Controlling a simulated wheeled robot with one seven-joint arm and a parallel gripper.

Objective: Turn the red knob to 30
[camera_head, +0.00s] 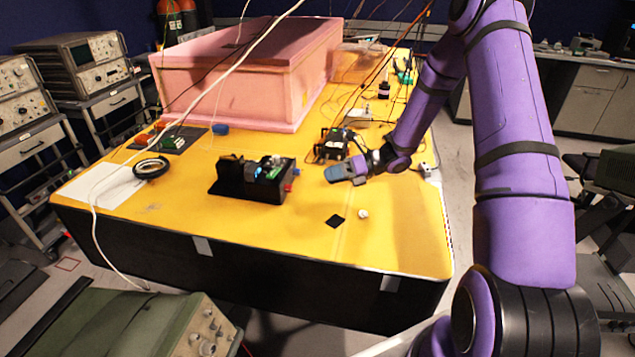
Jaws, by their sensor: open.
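A black device (250,187) with a green circuit board sits on the yellow table, left of my gripper. A small red part (288,187) shows on its right end, with another small red spot a little above it. Either could be the red knob; its setting and any numbers are too small to read. My gripper (332,174) is to the right of this device, low over the table and apart from it. It points left toward the device's right end. The gripper is open and nothing shows between its fingers, though they look small here.
A pink foam box (245,85) stands at the back of the yellow table (185,215). A dark electronic module (331,145) sits just behind my gripper. A black ring (151,168) and white paper lie at left. A black square (335,221) and small white object (363,213) lie in front.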

